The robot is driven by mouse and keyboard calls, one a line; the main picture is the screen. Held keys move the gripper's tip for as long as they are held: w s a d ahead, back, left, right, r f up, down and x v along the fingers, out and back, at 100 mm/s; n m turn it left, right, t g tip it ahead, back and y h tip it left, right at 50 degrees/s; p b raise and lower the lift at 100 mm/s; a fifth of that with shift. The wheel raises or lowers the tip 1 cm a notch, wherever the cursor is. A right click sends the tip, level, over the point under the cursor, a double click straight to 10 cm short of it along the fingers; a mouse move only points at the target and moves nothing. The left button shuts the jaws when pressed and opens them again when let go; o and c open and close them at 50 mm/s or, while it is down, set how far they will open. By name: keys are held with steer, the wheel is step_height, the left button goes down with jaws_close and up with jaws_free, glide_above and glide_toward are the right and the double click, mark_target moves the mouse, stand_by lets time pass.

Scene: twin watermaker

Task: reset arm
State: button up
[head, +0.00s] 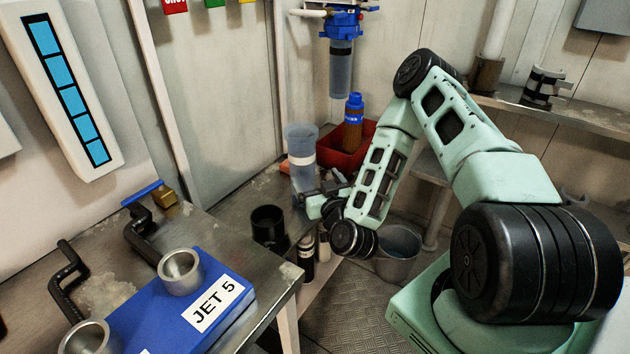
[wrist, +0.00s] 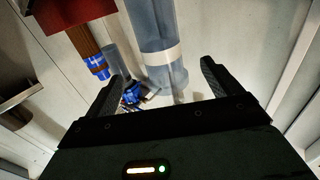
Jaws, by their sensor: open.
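My arm reaches from the right side of the head view, bent at the elbow. My gripper (head: 312,194) hangs low beside a translucent blue cylinder (head: 301,142) with a white band. In the wrist view my gripper (wrist: 160,78) has its two dark fingers spread apart. The cylinder (wrist: 155,35) shows beyond and between the fingers; they are not closed on it. How far it stands from the fingertips is hard to tell.
A brown bottle with a blue cap (head: 353,122) stands in a red bin (head: 340,158). A black cup (head: 268,224) and a grey bucket (head: 398,252) are near my wrist. A blue JET 5 block (head: 150,312) with metal cups lies on the left bench (head: 240,262). A shelf (head: 590,117) runs behind my arm.

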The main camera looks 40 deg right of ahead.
steer(key=w+a+r+n+g+y+p, duration=0.1)
steer(key=w+a+r+n+g+y, duration=0.1)
steer(key=a+n+y, duration=0.3)
steer(key=w+a+r+n+g+y+p, duration=0.1)
steer(key=a+r+y+p, duration=0.15)
steer(key=a, duration=0.55)
steer(key=s+a+r+n+g, duration=0.1)
steer(key=s+a+r+g, duration=0.1)
steer(key=s+a, duration=0.1)
steer(key=s+a+r+n+g+y+p, duration=0.1)
steer(key=s+a+r+g, duration=0.1)
steer(key=a, duration=0.3)
steer(key=s+a+r+n+g+y+p, duration=0.1)
steer(key=s+a+r+n+g, duration=0.1)
steer(key=s+a+g, duration=0.2)
steer(key=shift+r, duration=0.2)
steer(key=s+r+g+h+p, duration=0.1)
steer(key=s+r+g+h, duration=0.1)
steer(key=s+r, duration=0.4)
steer(key=s+r+g+h+p, duration=0.2)
steer(key=s+r+g, duration=0.2)
steer(key=s, duration=1.1)
step_height(320, 180, up, 3)
steer(key=shift+s+a+f+n+p, duration=0.1)
steer(key=shift+s+a+n+p, duration=0.05)
steer(key=shift+s+n+p, duration=0.2)
